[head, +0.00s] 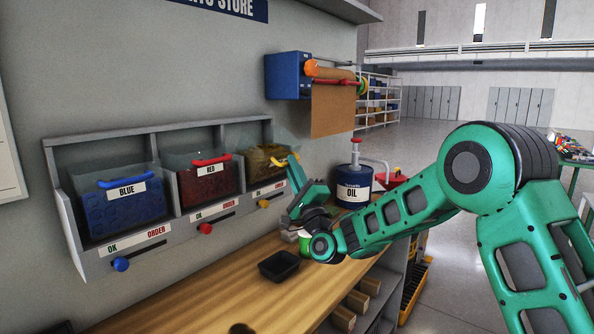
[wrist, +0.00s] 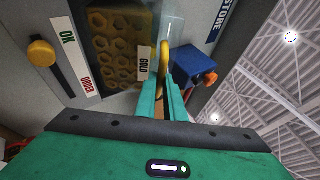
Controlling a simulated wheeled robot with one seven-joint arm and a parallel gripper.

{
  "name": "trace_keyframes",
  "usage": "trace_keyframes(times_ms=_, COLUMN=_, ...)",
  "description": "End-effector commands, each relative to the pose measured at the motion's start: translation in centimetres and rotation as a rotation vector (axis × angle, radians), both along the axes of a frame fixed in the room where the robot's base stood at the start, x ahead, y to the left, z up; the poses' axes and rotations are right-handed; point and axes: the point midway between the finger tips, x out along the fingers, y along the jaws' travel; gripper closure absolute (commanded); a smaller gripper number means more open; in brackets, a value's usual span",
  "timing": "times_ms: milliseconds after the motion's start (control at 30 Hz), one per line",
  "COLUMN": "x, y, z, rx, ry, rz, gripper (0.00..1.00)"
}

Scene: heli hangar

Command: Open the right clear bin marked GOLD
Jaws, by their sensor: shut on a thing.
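The GOLD bin (head: 256,161) is the rightmost of three clear bins in the grey wall rack. It holds yellow hex nuts, which fill much of the wrist view (wrist: 118,45). Its yellow handle (wrist: 165,58) stands between my fingertips. My gripper (wrist: 166,88) is shut on this handle; in the head view my gripper (head: 291,160) reaches the bin's front from the right. The GOLD label (wrist: 145,62) shows beside the handle. A clear panel edge shows above the bin; I cannot tell how far the bin is tilted out.
The BLUE bin (head: 122,206) and RED bin (head: 209,182) sit to the left, with slider knobs below. A black tray (head: 279,265) lies on the wooden bench (head: 205,292). The OIL can (head: 353,187) and blue paper-roll holder (head: 287,76) are close to my arm.

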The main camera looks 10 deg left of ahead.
Motion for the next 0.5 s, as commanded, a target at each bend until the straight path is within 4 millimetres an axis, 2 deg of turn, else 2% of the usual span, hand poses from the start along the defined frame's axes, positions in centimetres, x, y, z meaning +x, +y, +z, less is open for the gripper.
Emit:
trace_keyframes(times_ms=33, x=-0.20, y=0.56, z=-0.59, rx=-0.007, ry=0.011, rz=0.011, gripper=1.00)
trace_keyframes(times_ms=200, x=-0.22, y=0.61, z=-0.63, rx=-0.007, ry=0.012, rz=0.011, gripper=1.00)
trace_keyframes(times_ms=233, x=-0.22, y=0.61, z=-0.63, rx=-0.007, ry=0.012, rz=0.011, gripper=0.86)
trace_keyframes(times_ms=300, x=-0.21, y=0.55, z=-0.56, rx=-0.007, ry=0.011, rz=0.011, gripper=0.72)
trace_keyframes(times_ms=500, x=-0.14, y=0.35, z=-0.33, rx=-0.004, ry=0.006, rz=0.006, gripper=0.72)
